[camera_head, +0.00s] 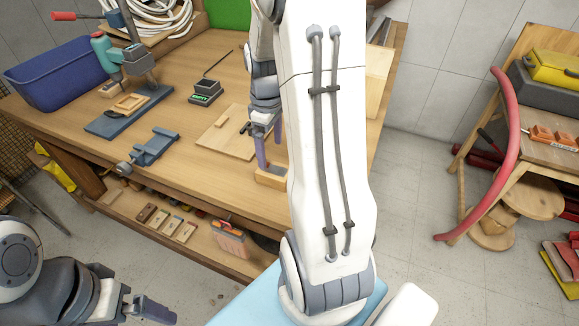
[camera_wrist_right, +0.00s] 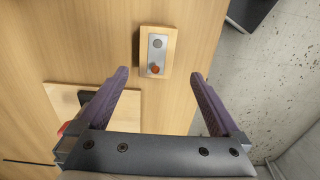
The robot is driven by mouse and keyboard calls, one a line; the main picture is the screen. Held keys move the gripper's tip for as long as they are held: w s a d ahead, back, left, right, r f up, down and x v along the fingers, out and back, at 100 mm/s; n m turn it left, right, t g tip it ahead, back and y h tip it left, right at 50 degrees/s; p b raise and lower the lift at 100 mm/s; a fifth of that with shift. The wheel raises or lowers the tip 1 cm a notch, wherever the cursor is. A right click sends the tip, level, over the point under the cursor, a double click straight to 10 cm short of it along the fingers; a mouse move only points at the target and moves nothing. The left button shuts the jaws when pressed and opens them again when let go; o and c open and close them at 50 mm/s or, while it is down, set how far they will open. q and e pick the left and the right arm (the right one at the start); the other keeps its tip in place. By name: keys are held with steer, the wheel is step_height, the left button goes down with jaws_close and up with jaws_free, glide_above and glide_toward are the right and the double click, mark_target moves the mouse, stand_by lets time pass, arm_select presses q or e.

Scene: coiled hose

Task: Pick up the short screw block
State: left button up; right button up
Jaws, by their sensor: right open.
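The short screw block is a small pale wooden block with a grey metal plate, a grey round spot and an orange-red knob. It lies on the table in the right wrist view (camera_wrist_right: 168,73), ahead of my right gripper (camera_wrist_right: 159,75). The two purple fingers are wide apart, with nothing between them. In the head view the block (camera_head: 271,180) sits near the table's front edge, just under my right gripper (camera_head: 269,158), partly hidden by my arm. My left gripper (camera_head: 152,310) is low at the left, off the table; its finger gap is unclear.
A wooden board (camera_head: 222,138) lies left of the block. A blue clamp (camera_head: 150,148), a small dark meter (camera_head: 205,92), a drill stand (camera_head: 130,110) and a blue bin (camera_head: 55,75) stand further left. The table edge and floor are close to the block's right.

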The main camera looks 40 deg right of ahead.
mark_target(274, 170)
step_height(274, 170, down, 5)
steer(key=shift+d+r, duration=0.1)
steer(key=shift+r, duration=0.1)
steer(key=shift+d+f+p, duration=0.15)
steer(key=shift+f+p, duration=0.2)
steer(key=shift+f, duration=1.05)
steer(key=shift+d+f+p, duration=0.1)
steer(key=shift+f+p, duration=0.25)
steer(key=shift+f, duration=1)
steer(key=c, duration=1.4)
steer(key=shift+r, duration=0.15)
